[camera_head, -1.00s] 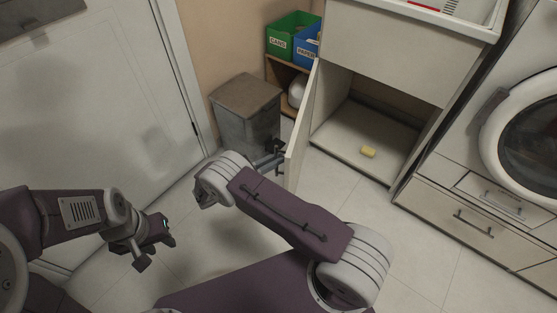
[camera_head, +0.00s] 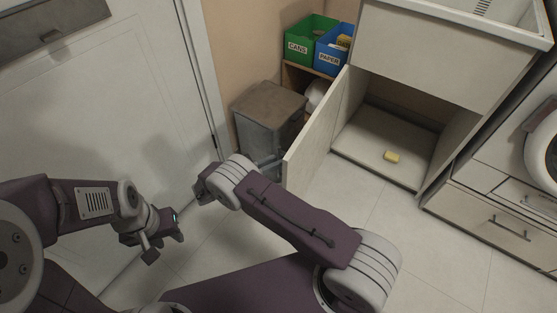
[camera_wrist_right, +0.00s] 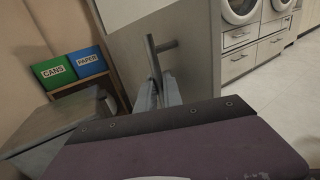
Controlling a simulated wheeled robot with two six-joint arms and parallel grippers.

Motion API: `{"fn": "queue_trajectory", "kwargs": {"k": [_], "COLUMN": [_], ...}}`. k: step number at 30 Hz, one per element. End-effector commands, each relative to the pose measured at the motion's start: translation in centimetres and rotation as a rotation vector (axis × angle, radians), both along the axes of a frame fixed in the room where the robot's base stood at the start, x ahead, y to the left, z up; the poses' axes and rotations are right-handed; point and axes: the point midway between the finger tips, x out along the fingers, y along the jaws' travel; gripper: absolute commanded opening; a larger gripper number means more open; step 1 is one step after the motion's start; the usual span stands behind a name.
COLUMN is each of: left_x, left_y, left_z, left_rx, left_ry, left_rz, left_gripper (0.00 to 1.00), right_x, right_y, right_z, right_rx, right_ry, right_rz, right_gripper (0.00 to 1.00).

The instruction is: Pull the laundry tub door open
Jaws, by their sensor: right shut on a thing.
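The laundry tub door (camera_head: 322,130) stands wide open at the left side of the tub cabinet (camera_head: 435,60), its inner face showing in the head view. In the right wrist view the door's outer face (camera_wrist_right: 190,45) is close in front, with its grey bar handle (camera_wrist_right: 161,62) upright. My right gripper (camera_wrist_right: 162,95) is shut on the handle. In the head view the door hides the handle and the fingertips. My left gripper (camera_head: 165,246) is open and empty, held over the floor at the left, away from the door.
A grey bin (camera_head: 268,118) stands close behind my right gripper, left of the door. Green (camera_head: 307,42) and blue (camera_head: 333,50) boxes sit on a shelf. A yellow sponge (camera_head: 392,156) lies inside the cabinet. The floor (camera_head: 345,215) before the cabinet is clear.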

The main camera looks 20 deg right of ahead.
Motion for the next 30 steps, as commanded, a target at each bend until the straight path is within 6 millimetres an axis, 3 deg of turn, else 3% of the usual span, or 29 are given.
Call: {"fn": "queue_trajectory", "kwargs": {"k": [6,7,9,23,30], "left_x": [0.0,0.0,0.0,0.0,0.0], "left_y": [0.0,0.0,0.0,0.0,0.0], "left_z": [0.0,0.1,0.1,0.0,0.3], "left_rx": [0.0,0.0,0.0,0.0,0.0], "left_ry": [0.0,0.0,0.0,0.0,0.0], "left_rz": [0.0,0.0,0.0,0.0,0.0], "left_gripper": [0.36,0.36,0.36,0.36,0.36], "right_x": [0.2,0.2,0.2,0.1,-0.4], "right_y": [-0.1,-0.1,-0.1,0.0,2.8], "right_z": [0.2,0.2,0.2,0.1,0.1], "right_rx": [-0.002,-0.002,-0.002,-0.001,0.0], "right_ry": [-0.004,-0.004,-0.004,-0.002,-0.004], "right_rz": [0.001,0.002,0.002,0.001,0.004], "right_gripper": [0.0,0.19,0.32,0.32,0.32]}}
